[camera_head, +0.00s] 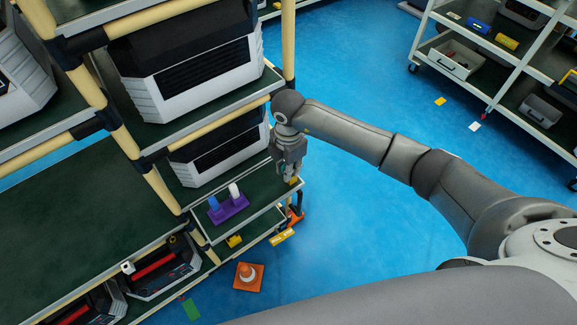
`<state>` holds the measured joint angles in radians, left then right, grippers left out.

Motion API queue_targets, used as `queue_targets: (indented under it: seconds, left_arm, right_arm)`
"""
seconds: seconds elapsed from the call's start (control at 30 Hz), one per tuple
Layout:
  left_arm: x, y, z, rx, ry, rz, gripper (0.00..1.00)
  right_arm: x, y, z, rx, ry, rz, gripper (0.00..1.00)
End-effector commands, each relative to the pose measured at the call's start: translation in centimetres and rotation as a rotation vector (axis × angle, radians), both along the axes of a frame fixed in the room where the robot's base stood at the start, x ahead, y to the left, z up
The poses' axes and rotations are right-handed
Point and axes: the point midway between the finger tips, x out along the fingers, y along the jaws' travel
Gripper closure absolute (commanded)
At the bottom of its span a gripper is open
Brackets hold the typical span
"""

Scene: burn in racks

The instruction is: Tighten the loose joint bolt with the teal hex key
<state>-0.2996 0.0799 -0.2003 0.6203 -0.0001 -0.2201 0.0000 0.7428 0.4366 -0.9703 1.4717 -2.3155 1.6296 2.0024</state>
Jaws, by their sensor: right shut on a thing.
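My right gripper (289,172) points down at the right edge of the rack's small shelf (258,195). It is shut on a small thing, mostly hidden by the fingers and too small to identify. A yellow patch shows close by its fingertips; I cannot tell whether it is held. No teal hex key can be made out. The rack has cream tubes with black joints (109,117); I cannot tell which bolt is loose. My left gripper is not in view.
A purple holder (233,209) with a blue and a white item stands on the small shelf. Large white-and-black units (187,92) fill the shelves above. A trolley with bins (455,62) is at the upper right.

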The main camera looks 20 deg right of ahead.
Motion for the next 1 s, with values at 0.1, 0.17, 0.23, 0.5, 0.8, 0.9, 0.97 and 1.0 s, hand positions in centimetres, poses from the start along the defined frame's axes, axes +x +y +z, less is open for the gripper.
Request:
queue_targets:
  seconds: [0.1, 0.17, 0.23, 0.5, 0.8, 0.9, 0.97, 1.0]
  left_arm:
    - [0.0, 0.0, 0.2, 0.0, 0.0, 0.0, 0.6]
    - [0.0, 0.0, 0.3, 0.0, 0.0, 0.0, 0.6]
    - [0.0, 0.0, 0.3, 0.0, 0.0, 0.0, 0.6]
    - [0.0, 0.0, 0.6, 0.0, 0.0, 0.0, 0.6]
    - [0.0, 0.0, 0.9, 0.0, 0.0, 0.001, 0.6]
    - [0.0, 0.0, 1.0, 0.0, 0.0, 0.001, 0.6]
    - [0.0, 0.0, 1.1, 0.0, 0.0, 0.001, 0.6]
    - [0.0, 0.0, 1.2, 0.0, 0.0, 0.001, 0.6]
  right_arm:
    - [0.0, 0.0, 0.2, 0.0, -0.001, 0.0, 1.0]
    - [0.0, 0.0, 0.3, 0.0, -0.001, 0.0, 1.0]
    - [0.0, 0.0, 0.4, 0.0, -0.001, 0.0, 1.0]
    - [0.0, 0.0, 0.7, 0.0, -0.001, 0.0, 1.0]
    - [0.0, 0.0, 1.1, 0.0, -0.001, 0.0, 1.0]
    - [0.0, 0.0, 1.2, 0.0, -0.001, 0.0, 1.0]
    - [0.0, 0.0, 1.3, 0.0, -0.001, 0.0, 1.0]
    - [0.0, 0.0, 1.3, 0.0, -0.001, 0.0, 1.0]
